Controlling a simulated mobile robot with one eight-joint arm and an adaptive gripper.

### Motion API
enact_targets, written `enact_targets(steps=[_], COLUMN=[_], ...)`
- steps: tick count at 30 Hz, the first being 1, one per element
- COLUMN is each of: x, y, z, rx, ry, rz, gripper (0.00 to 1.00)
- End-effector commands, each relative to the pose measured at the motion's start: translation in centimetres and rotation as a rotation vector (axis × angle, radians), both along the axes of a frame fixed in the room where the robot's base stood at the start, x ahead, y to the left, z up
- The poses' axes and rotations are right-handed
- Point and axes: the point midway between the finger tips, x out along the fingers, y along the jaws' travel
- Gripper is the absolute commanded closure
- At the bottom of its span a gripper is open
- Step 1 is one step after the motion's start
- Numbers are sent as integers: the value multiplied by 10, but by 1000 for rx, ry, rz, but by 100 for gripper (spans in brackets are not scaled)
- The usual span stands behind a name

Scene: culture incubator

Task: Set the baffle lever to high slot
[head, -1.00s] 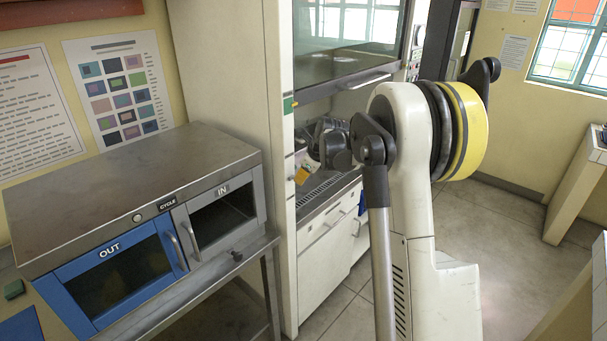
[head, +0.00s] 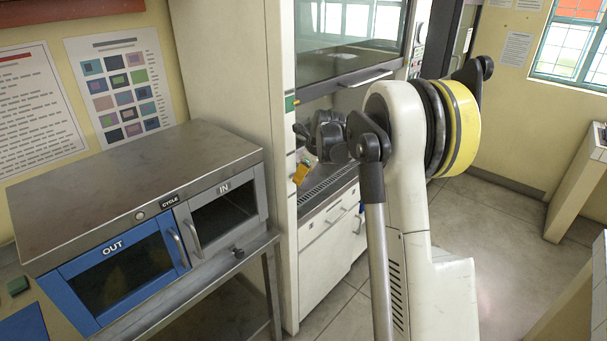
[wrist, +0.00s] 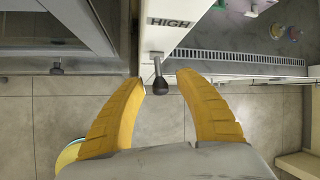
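The baffle lever (wrist: 159,78), a metal stem with a dark knob, sticks out from the white post below a HIGH label (wrist: 170,22) in the wrist view. My gripper (wrist: 161,84) is open, with its yellow fingertips on either side of the knob and gaps visible on both sides. I cannot tell how far the knob is from the fingers in depth. In the head view my yellow gripper fingers (head: 301,172) are beside the front edge of the white post (head: 288,235). The lever is hidden or too small to tell there.
A steel cabinet with a blue OUT door (head: 122,272) and a grey IN door (head: 190,232) stands left of the post. A dark knob (head: 238,252) sticks out below it. The hood's glass sash (head: 345,58) is right of the post. Open floor lies in front.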

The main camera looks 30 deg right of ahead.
Motion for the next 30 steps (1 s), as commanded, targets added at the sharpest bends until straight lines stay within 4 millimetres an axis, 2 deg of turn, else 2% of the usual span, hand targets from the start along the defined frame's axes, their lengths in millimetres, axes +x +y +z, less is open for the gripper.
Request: enact_targets(steps=[4, 7, 15, 21, 30], x=[-2, -8, -39, -55, -61], y=[0, 0, -1, -1, -1], z=[4, 15, 66, 94, 104], rx=[0, 1, 0, 1, 0], ry=[0, 0, -1, -1, 0], rz=[0, -1, -1, -1, 0], gripper=[59, 59, 59, 59, 59])
